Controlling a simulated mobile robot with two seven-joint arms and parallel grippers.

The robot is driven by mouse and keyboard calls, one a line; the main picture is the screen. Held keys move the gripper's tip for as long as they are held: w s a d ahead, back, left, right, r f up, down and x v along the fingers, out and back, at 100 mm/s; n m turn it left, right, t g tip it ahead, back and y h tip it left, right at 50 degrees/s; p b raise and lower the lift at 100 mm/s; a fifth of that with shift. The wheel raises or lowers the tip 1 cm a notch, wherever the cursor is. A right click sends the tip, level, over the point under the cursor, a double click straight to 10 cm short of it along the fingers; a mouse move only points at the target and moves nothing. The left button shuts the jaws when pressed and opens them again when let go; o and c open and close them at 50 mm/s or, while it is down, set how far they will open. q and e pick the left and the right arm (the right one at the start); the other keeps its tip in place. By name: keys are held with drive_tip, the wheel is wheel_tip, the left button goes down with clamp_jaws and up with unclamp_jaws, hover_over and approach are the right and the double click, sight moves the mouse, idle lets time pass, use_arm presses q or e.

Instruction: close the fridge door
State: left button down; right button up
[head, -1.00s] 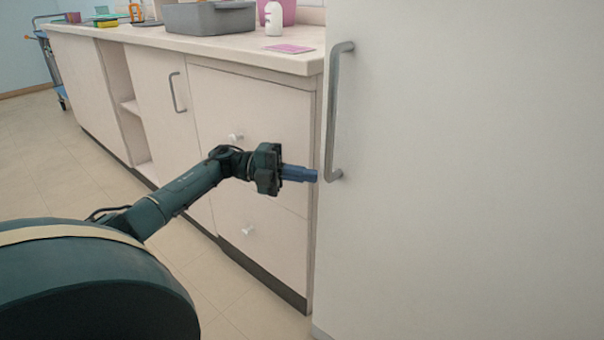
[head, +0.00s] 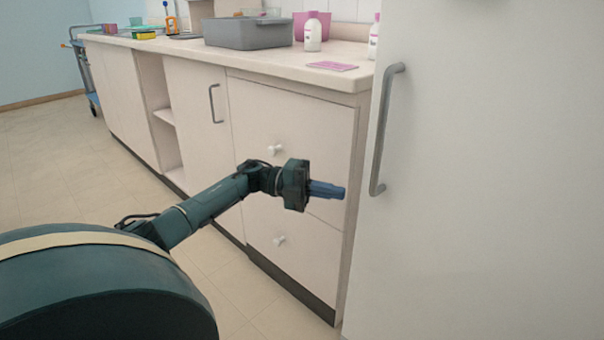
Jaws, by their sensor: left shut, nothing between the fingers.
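The fridge door (head: 490,190) is a large pale panel filling the right of the head view. Its grey vertical handle (head: 381,135) is near the door's left edge. I cannot tell from this view whether the door stands ajar. My left gripper (head: 343,192) is shut and empty, with its blue fingers pointing right. In the picture its tips lie just left of the handle's lower end, with a small gap between them. My right gripper is not in view.
A counter with cabinets and drawers (head: 290,150) runs left of the fridge. On it are a grey bin (head: 255,33), white bottles (head: 313,35), a pink container (head: 325,22) and a pink sheet (head: 333,66). A blue cart (head: 88,75) stands far left. The floor (head: 60,165) at left is clear.

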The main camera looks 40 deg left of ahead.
use_arm(q)
drive_tip(key=w+a+b, duration=0.2)
drive_tip(key=a, duration=0.6)
drive_tip(key=shift+w, duration=0.4)
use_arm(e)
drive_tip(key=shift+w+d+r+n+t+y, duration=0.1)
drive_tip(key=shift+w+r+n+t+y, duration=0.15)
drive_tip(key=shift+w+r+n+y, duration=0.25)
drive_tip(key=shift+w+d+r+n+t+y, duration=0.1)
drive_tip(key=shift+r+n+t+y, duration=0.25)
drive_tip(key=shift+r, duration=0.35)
use_arm(q)
drive_tip(key=shift+f, duration=0.1)
